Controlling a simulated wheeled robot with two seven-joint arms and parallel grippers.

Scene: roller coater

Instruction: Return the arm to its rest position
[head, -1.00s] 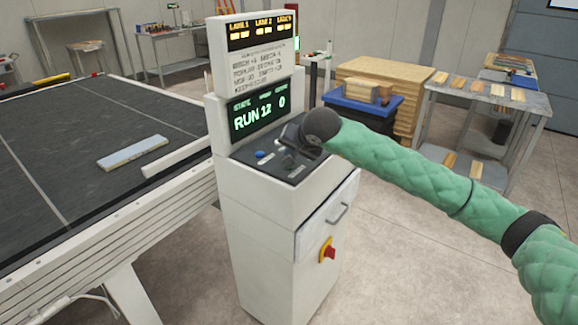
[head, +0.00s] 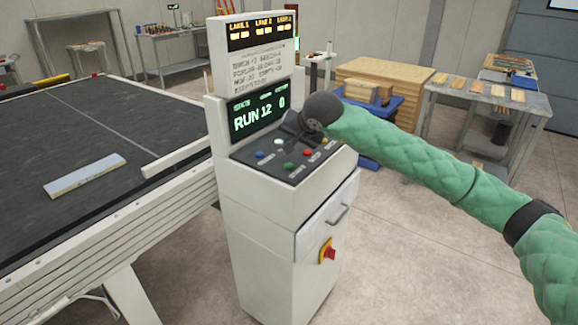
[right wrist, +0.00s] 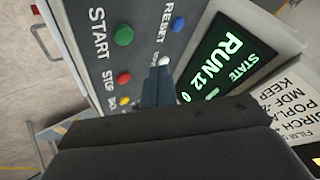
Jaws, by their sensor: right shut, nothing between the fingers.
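My right arm, in a green quilted sleeve, reaches in from the right in the head view. Its dark gripper (head: 291,131) is above the back of the control panel (head: 270,168), in front of the green-lit screen (head: 258,112) reading RUN 12 and 0. In the right wrist view the narrow fingers (right wrist: 160,70) are together and empty, their tips over the panel by the white button (right wrist: 152,62). I cannot tell whether they touch it. The blue (head: 260,154), green (head: 289,166), red (head: 308,152) and yellow (head: 325,140) buttons show. My left gripper is not in view.
A pale board (head: 85,176) lies on the dark conveyor belt (head: 120,125) at left. The white console has a drawer handle (head: 338,213) and a red stop knob (head: 328,252). A table (head: 490,100) with wood pieces stands at back right. The right-hand floor is open.

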